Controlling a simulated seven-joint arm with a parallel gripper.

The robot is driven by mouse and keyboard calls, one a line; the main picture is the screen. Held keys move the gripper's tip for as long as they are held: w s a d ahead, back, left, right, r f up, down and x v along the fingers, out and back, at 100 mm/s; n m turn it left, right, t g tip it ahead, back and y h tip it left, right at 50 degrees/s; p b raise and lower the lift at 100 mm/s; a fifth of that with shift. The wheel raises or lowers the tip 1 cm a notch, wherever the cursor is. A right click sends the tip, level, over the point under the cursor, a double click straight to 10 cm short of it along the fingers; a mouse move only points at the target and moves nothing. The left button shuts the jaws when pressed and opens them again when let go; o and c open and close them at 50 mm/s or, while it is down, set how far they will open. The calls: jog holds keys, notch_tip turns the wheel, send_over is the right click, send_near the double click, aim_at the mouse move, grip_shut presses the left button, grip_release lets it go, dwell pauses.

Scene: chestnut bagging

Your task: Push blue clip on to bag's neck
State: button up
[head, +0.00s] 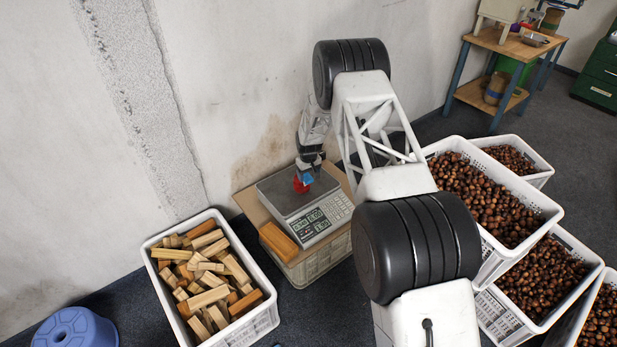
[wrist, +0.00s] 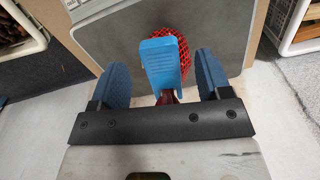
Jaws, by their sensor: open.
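The blue clip (wrist: 160,55) shows large between my gripper's two fingers in the wrist view, with a visible gap on each side of it. The red net bag (wrist: 186,52) is behind and beside the clip, on the grey scale plate. Dark red netting, likely its neck, shows below the clip; whether the clip grips it is hidden. In the head view the red bag (head: 301,185) and the small blue clip (head: 308,178) are on the scale under my gripper. My gripper (wrist: 165,85) is open, its fingers on either side of the clip.
The scale (head: 303,205) stands on a cardboard-topped crate against the wall, with a wood block (head: 279,242) on its left. A crate of wood pieces (head: 153,262) is at left, and a blue stool (head: 75,328). Chestnut crates (head: 545,216) fill the right.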

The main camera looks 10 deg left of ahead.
jog(key=shift+r, duration=3.2)
jog(key=shift+r, duration=0.1)
